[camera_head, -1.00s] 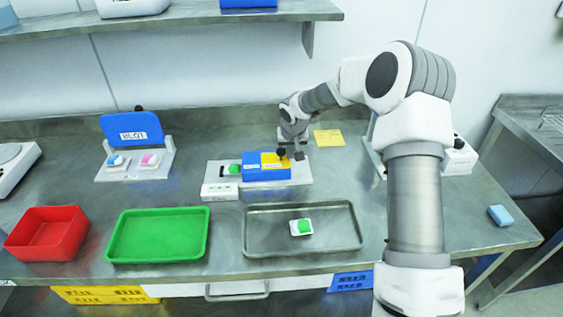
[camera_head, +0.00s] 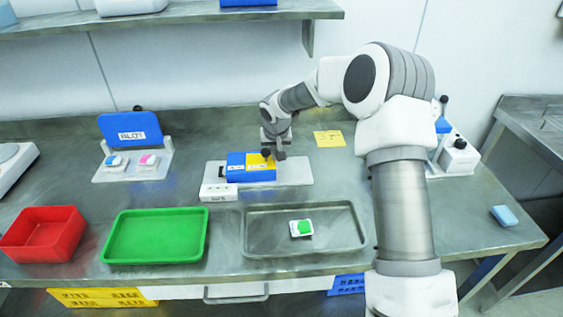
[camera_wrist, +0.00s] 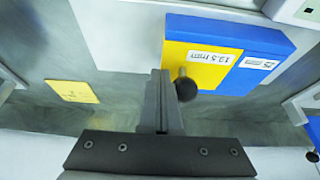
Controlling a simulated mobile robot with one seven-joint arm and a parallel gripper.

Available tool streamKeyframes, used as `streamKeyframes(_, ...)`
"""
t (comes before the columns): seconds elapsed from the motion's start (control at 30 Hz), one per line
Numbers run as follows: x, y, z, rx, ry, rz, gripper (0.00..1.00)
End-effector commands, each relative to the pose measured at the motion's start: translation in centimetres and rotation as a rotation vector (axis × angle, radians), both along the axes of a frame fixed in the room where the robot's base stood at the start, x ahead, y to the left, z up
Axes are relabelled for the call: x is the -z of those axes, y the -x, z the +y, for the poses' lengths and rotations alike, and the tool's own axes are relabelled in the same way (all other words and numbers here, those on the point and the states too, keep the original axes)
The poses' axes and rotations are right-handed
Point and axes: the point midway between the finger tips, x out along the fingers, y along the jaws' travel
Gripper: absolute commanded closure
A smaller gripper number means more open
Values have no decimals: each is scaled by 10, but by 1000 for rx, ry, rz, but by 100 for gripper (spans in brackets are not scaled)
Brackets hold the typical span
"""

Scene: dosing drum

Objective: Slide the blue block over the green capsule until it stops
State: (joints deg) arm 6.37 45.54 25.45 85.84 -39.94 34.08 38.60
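The blue block (camera_head: 236,174), with a yellow labelled section (camera_head: 260,161) at its right, sits on the pale base plate (camera_head: 298,172). The block also shows in the wrist view (camera_wrist: 270,40). The green capsule at the plate's left end is not visible now; the block covers that spot. My gripper (camera_head: 274,154) is at the yellow section's right side. In the wrist view its fingers (camera_wrist: 160,105) look shut together, beside a black knob (camera_wrist: 186,89) on the yellow section. The knob appears outside the fingers, and contact is hard to tell.
A grey tray (camera_head: 340,246) holds a white piece with a green top (camera_head: 303,228). A green tray (camera_head: 150,256) and red bin (camera_head: 40,250) stand front left. A small white labelled block (camera_head: 218,192) sits in front of the plate. A yellow note (camera_head: 329,139) lies behind right.

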Motion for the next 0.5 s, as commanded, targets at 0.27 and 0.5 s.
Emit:
streamKeyframes(0.27, 1, 0, 13, -1, 0, 0, 100)
streamKeyframes(0.5, 1, 0, 24, 0, -1, 0, 100)
